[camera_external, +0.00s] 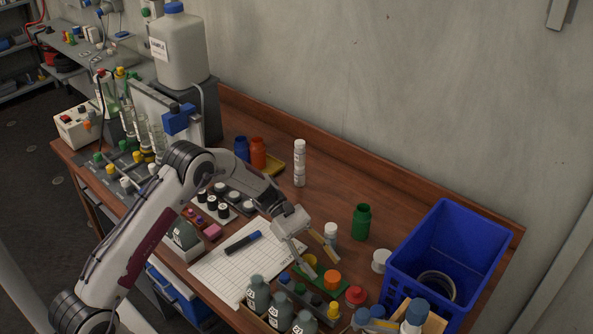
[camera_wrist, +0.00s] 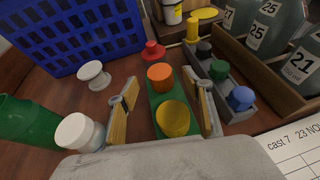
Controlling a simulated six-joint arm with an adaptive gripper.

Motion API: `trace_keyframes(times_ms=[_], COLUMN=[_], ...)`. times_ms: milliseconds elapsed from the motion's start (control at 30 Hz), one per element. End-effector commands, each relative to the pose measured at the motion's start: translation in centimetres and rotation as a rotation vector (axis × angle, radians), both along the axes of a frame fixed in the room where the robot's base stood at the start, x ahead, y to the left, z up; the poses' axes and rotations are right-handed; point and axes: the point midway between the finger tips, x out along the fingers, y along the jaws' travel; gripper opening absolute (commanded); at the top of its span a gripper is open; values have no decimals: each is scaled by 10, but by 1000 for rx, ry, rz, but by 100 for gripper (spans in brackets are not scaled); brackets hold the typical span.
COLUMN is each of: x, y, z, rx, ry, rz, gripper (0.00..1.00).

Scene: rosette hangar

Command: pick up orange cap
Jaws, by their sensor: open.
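The orange cap (camera_wrist: 160,76) sits on a green holder (camera_wrist: 161,100), beside a yellow cap (camera_wrist: 173,118) that is nearer to me in the wrist view. The orange cap also shows in the external view (camera_external: 332,279), on the green holder near the front of the bench. My gripper (camera_wrist: 162,108) is open, with its two wooden-looking fingers on either side of the green holder in the picture. Nothing is held between them. In the external view, my gripper (camera_external: 318,258) hangs above and behind the caps, apart from the orange cap.
A red knob-like cap (camera_wrist: 153,50) and a white spool (camera_wrist: 94,75) stand near the blue crate (camera_external: 440,215). A grey holder with dark and blue caps (camera_wrist: 240,98) lies right of the fingers. A green bottle (camera_external: 361,222) and white-capped bottle (camera_wrist: 79,133) stand close by.

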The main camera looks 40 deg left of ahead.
Motion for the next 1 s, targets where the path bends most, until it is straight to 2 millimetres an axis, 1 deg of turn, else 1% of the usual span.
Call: trace_keyframes(times_ms=[300,500,1000], x=[-4,-5,-5], y=[-30,-45,-47], z=[-9,-15,-16], rx=[0,-1,0], ry=[1,0,0], rz=[-3,-2,0], gripper=[50,50,50])
